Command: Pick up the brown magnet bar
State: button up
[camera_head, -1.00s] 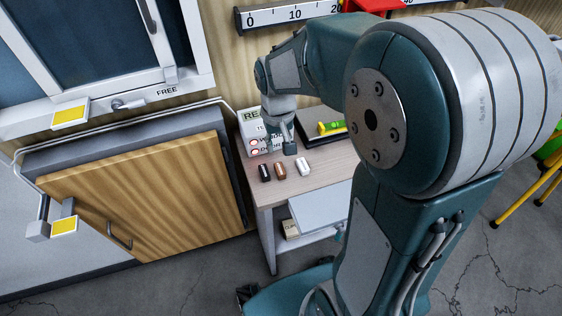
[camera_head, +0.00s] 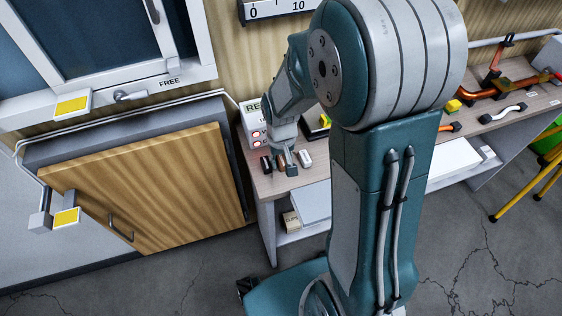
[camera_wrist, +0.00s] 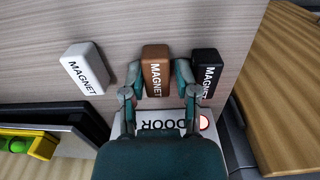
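The brown magnet bar (camera_wrist: 156,62) lies on the table in the wrist view, between a white magnet bar (camera_wrist: 83,68) on the left and a black one (camera_wrist: 206,72) on the right. My gripper (camera_wrist: 157,75) is open, with one finger on each side of the brown bar. The fingers look close to its sides; I cannot tell whether they touch it. In the head view my gripper (camera_head: 286,168) is low over the table at the brown bar (camera_head: 281,162), which it partly hides. The black bar (camera_head: 265,164) and white bar (camera_head: 305,158) show on either side.
The table (camera_head: 262,184) is narrow, with a wooden cabinet door (camera_head: 150,195) on its left. A white box with red lights (camera_head: 255,133) stands at the back. A yellow-green level (camera_wrist: 22,144) lies on a dark tray in the wrist view. A box marked clips (camera_head: 290,221) sits below.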

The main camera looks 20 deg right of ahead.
jog(key=shift+d, duration=0.1)
grip_shut()
